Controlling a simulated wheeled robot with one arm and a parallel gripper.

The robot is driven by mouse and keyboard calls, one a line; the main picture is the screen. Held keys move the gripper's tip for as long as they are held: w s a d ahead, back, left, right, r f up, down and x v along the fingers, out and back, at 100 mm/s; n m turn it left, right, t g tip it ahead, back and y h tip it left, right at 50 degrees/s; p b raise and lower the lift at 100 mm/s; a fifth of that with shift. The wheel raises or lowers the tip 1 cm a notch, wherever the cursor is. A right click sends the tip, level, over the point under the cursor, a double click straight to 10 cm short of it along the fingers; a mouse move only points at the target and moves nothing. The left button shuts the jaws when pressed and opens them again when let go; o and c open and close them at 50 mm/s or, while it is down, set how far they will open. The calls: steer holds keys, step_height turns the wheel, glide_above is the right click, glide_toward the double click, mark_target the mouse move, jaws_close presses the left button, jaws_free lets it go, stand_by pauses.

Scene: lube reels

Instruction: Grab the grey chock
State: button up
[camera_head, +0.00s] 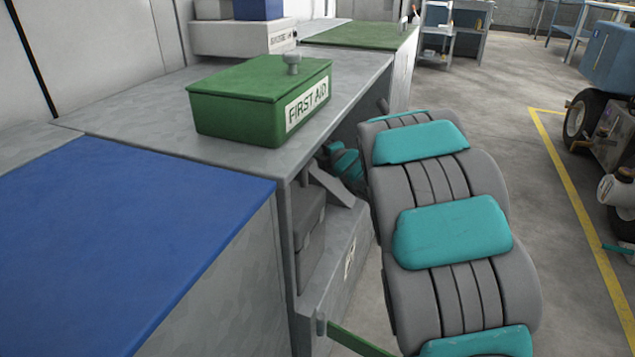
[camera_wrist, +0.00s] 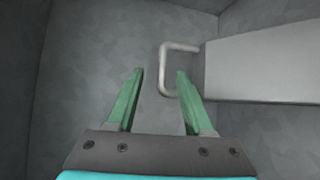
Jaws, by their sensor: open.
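The grey chock (camera_wrist: 265,68) shows in the wrist view as a smooth grey block at the right, cut off by the picture edge. A pale loop handle (camera_wrist: 165,62) sticks out from its left end. My gripper (camera_wrist: 160,73) is open and empty, with its two green fingers pointing towards the handle. The handle lies just beyond the fingertips, and the right finger overlaps its lower bar in the picture. In the head view a grey wedge shape (camera_head: 331,184), likely the chock, sits inside the open cabinet. My fingers are hidden there.
The wrist view shows grey walls (camera_wrist: 90,50) close around the gripper. A green first aid box (camera_head: 235,108) stands on the grey bench top (camera_head: 150,128) above the opening. A blue-topped cabinet (camera_head: 120,235) is at the left. Open floor (camera_head: 530,190) lies to the right.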

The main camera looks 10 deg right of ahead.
steer(key=shift+f+x, duration=0.15)
steer(key=shift+x, duration=1.25)
steer(key=shift+f+x, duration=0.1)
steer(key=shift+x, duration=1.35)
steer(key=shift+s, duration=0.1)
steer(key=shift+c, duration=0.2)
jaws_close()
